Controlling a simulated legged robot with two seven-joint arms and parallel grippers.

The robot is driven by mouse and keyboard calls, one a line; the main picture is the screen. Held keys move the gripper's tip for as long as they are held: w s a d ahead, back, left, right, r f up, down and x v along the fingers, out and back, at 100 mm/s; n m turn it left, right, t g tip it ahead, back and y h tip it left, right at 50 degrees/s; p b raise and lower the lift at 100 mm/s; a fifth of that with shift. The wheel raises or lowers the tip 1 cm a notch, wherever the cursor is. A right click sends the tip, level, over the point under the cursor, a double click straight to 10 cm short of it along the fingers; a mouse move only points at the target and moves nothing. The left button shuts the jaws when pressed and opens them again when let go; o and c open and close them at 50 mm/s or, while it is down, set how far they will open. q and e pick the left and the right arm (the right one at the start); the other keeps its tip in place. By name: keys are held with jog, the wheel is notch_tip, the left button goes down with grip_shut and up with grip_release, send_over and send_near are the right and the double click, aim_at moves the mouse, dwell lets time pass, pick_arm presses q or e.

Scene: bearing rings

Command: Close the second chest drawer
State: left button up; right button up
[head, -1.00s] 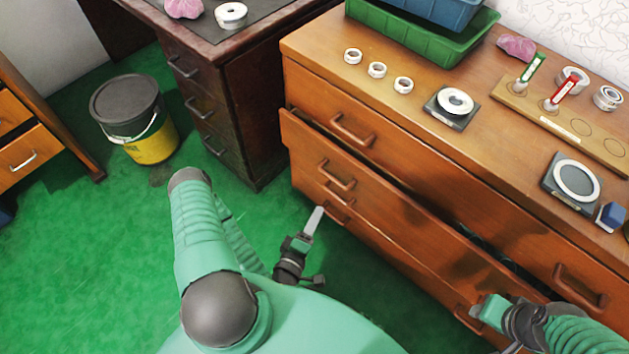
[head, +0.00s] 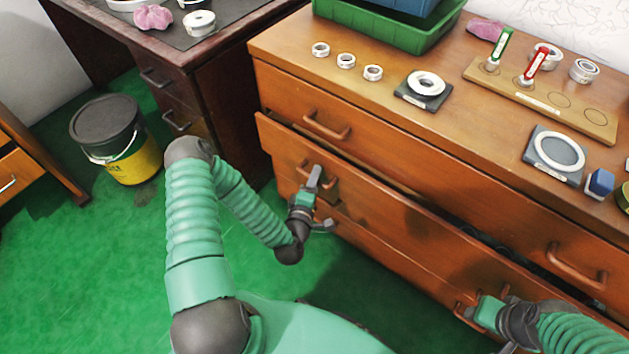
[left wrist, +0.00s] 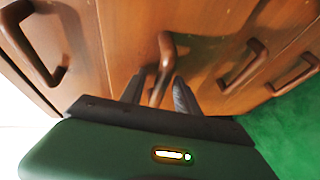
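The wooden chest's second drawer (head: 400,222) stands pulled out, with a dark gap along its top edge in the head view. My left gripper (head: 314,178) is at this drawer's left handle (head: 329,186). In the left wrist view the handle (left wrist: 165,50) rises between the two spread fingers of my left gripper (left wrist: 160,88); whether they touch it is unclear. My right gripper (head: 484,312) is low in front of the chest's right part, close to a lower handle (head: 464,316). Its fingers are too unclear to tell their opening.
The chest top (head: 440,135) carries rings, a green bin (head: 385,32) and a board with pegs (head: 545,100). A dark desk (head: 215,75) stands left of the chest. A bucket (head: 115,140) stands on the green floor, which is open at left.

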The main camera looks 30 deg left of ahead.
pick_arm(q)
jog(key=shift+a+f, duration=0.2)
jog(key=shift+a, duration=0.3)
jog(key=shift+c, duration=1.6)
jog(key=shift+d, duration=0.15)
jog(key=c, duration=0.5)
jog(key=shift+d, duration=0.1)
grip_shut()
jog(key=shift+s+f, duration=0.1)
